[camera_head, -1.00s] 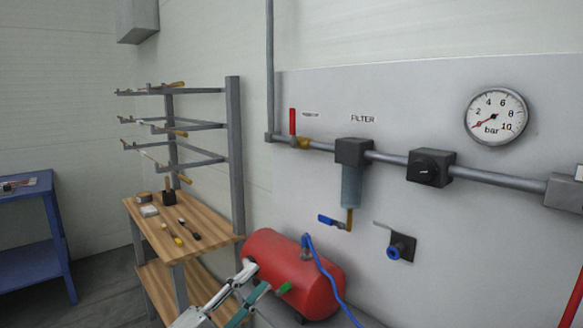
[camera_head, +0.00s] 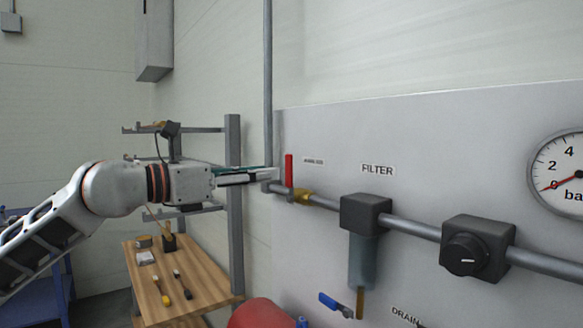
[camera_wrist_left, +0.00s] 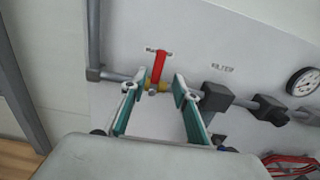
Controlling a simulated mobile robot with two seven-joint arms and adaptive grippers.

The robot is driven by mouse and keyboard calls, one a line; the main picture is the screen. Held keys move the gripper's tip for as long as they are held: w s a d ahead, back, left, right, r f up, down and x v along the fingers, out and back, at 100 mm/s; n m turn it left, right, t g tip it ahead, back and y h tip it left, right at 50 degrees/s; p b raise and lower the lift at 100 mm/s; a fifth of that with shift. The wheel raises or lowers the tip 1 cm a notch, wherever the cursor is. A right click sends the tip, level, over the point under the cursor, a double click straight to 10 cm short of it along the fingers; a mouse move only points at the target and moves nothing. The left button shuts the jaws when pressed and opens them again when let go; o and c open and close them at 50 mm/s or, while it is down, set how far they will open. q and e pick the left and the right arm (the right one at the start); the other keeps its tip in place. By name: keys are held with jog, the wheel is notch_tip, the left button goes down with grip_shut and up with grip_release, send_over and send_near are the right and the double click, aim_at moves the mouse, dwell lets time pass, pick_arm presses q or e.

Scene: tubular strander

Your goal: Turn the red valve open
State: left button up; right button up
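The red valve handle (camera_head: 289,170) stands upright on the brass valve body (camera_head: 303,196) in the grey pipe. My left gripper (camera_head: 272,174) reaches in from the left, and its fingertips are just left of the red handle in the head view. In the left wrist view the two teal-lined fingers (camera_wrist_left: 153,90) are spread apart, with the red handle (camera_wrist_left: 158,66) showing beyond and between their tips. Nothing is held. Whether a finger touches the handle cannot be told. My right gripper is not in view.
The filter (camera_head: 365,215), a black regulator knob (camera_head: 466,254) and the pressure gauge (camera_head: 560,172) sit to the right on the panel. A grey rack (camera_head: 234,190) and wooden bench (camera_head: 180,275) stand behind my left arm. A red tank (camera_head: 258,314) is below.

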aim_at(287, 167)
pick_arm(q)
jog(key=x, duration=0.2)
jog(key=p+x, duration=0.1)
jog(key=x, duration=0.4)
jog(key=shift+w+d+r, duration=0.1)
jog(key=shift+w+r, duration=0.2)
jog(key=shift+w, duration=0.05)
grip_shut()
